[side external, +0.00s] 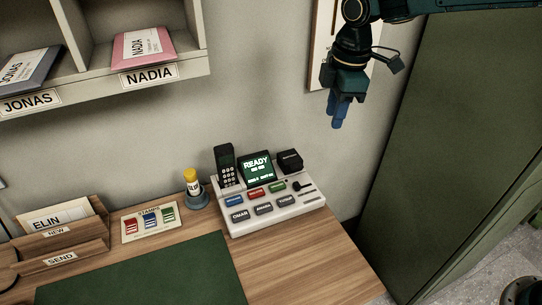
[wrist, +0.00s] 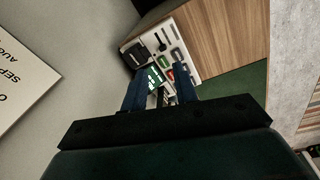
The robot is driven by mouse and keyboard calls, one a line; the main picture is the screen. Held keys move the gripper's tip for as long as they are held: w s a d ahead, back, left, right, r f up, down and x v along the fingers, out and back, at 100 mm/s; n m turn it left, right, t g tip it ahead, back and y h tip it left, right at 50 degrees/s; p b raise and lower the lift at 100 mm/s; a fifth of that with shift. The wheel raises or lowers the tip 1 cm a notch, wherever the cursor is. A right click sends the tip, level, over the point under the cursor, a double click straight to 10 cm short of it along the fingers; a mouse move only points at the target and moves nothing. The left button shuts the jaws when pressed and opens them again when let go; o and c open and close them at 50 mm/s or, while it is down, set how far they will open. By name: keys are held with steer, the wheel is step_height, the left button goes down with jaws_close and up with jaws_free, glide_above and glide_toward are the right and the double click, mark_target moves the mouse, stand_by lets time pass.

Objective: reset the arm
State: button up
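My gripper (side external: 338,122) hangs in the air at the upper right of the side view, fingers pointing down, well above the desk and in front of the wall. In the wrist view the two blue fingers of my gripper (wrist: 161,76) stand apart with nothing held between them. Beyond them, lower down, is the light grey console (side external: 274,208), which also shows in the wrist view (wrist: 188,48). Its screen (side external: 257,168) reads READY. It carries a dark handset (side external: 225,165), coloured buttons and grey name buttons.
The wooden desk (side external: 300,262) has a green mat (side external: 150,275), a card stand (side external: 60,243), a stamps card (side external: 149,222) and a yellow-topped item (side external: 191,182). Shelves (side external: 190,69) with labelled packets hang at upper left. A dark green cabinet (side external: 460,130) stands right. A board (side external: 318,45) hangs behind my arm.

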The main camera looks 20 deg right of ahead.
steer(key=s+d+r+m+t, duration=0.1)
steer(key=s+d+r+m, duration=0.3)
steer(key=s+d+r, duration=0.25)
steer(key=s+d+m+t, duration=0.1)
steer(key=s+d+m, duration=0.3)
steer(key=s, duration=0.8)
steer(key=s+d+m+t, duration=0.2)
steer(key=s+d+m, duration=0.3)
steer(key=s, duration=0.7)
steer(key=shift+d+r+m, duration=0.3)
steer(key=shift+m, duration=0.5)
steer(key=shift+w, duration=0.1)
